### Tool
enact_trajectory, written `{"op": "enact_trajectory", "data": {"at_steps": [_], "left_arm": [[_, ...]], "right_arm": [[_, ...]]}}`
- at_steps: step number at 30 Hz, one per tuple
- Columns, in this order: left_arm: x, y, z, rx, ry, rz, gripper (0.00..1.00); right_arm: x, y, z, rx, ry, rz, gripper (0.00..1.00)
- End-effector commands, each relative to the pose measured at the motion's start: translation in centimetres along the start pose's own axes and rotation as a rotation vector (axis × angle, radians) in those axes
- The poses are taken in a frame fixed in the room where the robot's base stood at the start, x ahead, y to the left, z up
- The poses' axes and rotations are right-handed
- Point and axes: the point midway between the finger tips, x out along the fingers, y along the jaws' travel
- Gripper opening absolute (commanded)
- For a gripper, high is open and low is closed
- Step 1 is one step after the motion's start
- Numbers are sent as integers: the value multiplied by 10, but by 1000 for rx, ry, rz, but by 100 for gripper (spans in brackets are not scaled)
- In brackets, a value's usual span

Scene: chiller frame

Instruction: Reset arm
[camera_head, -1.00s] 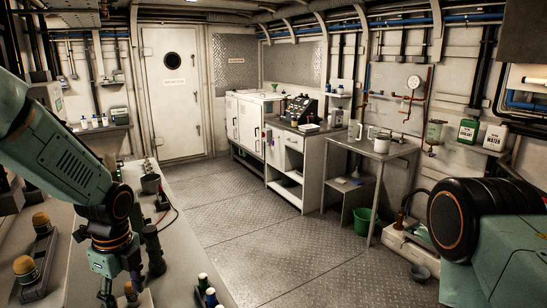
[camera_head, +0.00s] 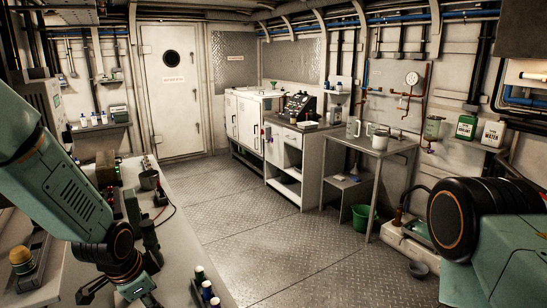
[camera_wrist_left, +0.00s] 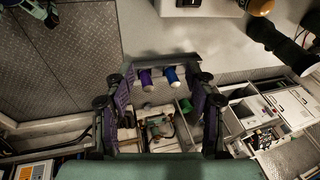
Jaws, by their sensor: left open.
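My left arm comes in from the left in the head view, over the bench. My left gripper (camera_head: 116,294) hangs low at the bottom edge, partly cut off by the frame. In the left wrist view its two dark fingers (camera_wrist_left: 162,82) stand wide apart with nothing held between them. Two small bottles, one purple (camera_wrist_left: 147,80) and one blue (camera_wrist_left: 170,75), show beyond the finger gap; they appear apart from the fingers. My right arm shows as a black joint and green link at the lower right. Its gripper is out of view.
A metal table (camera_head: 372,148) with jugs and a green bucket (camera_head: 362,217) stand right. The middle floor is clear.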

Motion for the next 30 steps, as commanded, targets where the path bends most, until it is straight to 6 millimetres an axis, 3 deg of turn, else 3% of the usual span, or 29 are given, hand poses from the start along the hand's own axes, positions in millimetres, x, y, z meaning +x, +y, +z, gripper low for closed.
{"op": "enact_trajectory", "data": {"at_steps": [1, 5, 9, 15, 21, 24, 30], "left_arm": [[25, 23, 10, -113, 11, 5, 56], [73, 77, 37, -427, 36, 4, 56], [120, 144, 80, -723, 16, 9, 56], [164, 236, 150, -966, -86, 21, 56], [187, 322, 215, -989, -257, 74, 56], [196, 348, 234, -979, -313, 102, 56], [203, 366, 247, -972, -353, 121, 56]], "right_arm": [[14, 0, 0, 0, -1, 0, 40], [40, 0, 0, 0, -1, 0, 40], [71, 0, 1, 0, -1, 0, 40], [113, 1, 0, 0, -1, 0, 40], [150, 1, 0, 0, -1, 0, 40], [162, 1, 1, 0, -1, 0, 40], [169, 1, 0, 0, -1, 0, 40]]}}
